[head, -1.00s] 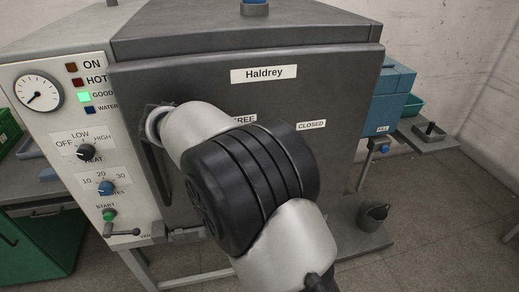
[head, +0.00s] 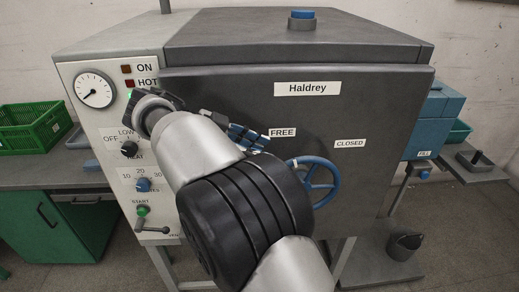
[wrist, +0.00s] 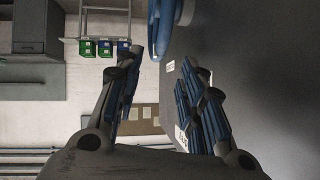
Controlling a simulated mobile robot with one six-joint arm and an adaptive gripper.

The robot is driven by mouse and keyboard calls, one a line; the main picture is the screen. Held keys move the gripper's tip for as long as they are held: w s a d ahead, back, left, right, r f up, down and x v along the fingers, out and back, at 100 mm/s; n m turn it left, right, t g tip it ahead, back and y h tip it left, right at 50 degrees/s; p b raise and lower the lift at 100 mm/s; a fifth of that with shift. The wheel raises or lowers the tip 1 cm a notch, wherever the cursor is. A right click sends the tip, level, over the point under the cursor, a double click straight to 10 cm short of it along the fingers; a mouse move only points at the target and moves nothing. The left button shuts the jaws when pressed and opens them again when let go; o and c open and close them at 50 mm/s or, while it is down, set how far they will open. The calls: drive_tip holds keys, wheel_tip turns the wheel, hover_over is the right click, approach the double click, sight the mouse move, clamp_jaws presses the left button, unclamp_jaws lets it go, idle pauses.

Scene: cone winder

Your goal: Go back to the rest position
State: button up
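My gripper (wrist: 160,75) is open and empty in the wrist view, its two blue-padded fingers apart. In the head view its blue fingers (head: 248,138) show beside the FREE label, in front of the dark door (head: 370,105) of the Haldrey machine. My arm crosses the front of the machine and hides part of the door and panel. A blue handwheel (head: 325,180) on the door shows just right of my arm, partly covered by it. In the wrist view a blue wheel rim (wrist: 160,25) is above and between the fingertips. I cannot tell its exact distance from them.
The control panel (head: 90,130) with gauge and knobs is at left, close to my wrist. A green crate (head: 35,125) stands on the left bench. A blue box (head: 440,108) and a grey shelf (head: 485,162) are at right, with a dark bucket (head: 404,243) below.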

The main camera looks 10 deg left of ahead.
drive_tip(key=s+d+r+n+g+y, duration=0.1)
drive_tip(key=s+d+n+g+y, duration=0.2)
drive_tip(key=d, duration=0.7)
drive_tip(key=s+d+r+n+y, duration=0.2)
drive_tip(key=s+d+n, duration=0.3)
drive_tip(key=d, duration=0.5)
drive_tip(key=s+d+f+n+t+y, duration=0.1)
drive_tip(key=s+d+f+n+y, duration=0.1)
drive_tip(key=s, duration=0.7)
drive_tip(key=s+d+f+n+t+y, duration=0.1)
drive_tip(key=s+d+f+n+y, duration=0.2)
drive_tip(key=s, duration=0.6)
wheel_tip(320, 180, down, 4)
drive_tip(key=shift+s+d+r+n, duration=0.1)
drive_tip(key=shift+s+d+n, duration=0.3)
drive_tip(key=shift+d+n, duration=0.75)
drive_tip(key=shift+d, duration=0.1)
